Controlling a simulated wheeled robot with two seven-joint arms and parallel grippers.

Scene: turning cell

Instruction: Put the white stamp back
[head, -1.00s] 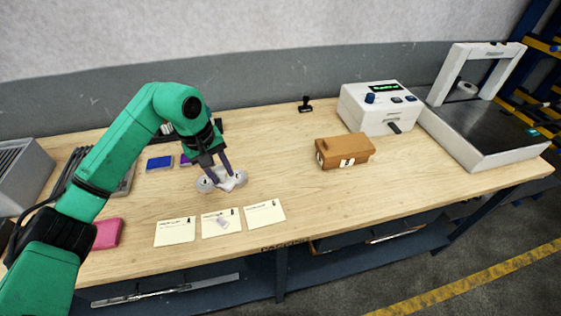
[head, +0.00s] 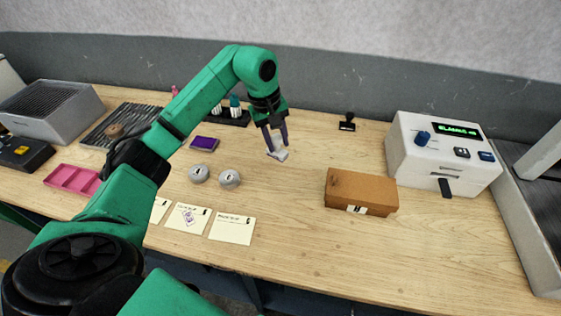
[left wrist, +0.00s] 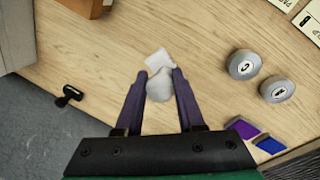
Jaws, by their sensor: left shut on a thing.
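My left gripper (head: 274,139) is shut on the white stamp (head: 280,154) and holds it over the table, right of two grey round tins. In the left wrist view, the white stamp (left wrist: 158,60) shows between the fingertips (left wrist: 159,74), with a squarish end and a rounded part. I cannot tell how far it is above the wood. A black rack (head: 237,119) with stamps in it stands behind my left arm, which partly hides it. My right gripper is not in view.
The grey tins (head: 199,174) (head: 229,179), a purple pad (head: 205,143) and cards (head: 232,229) lie left of the gripper. A brown box (head: 361,190), a black stamp (head: 347,123) and a white machine (head: 440,155) are to the right. The wood around the gripper is clear.

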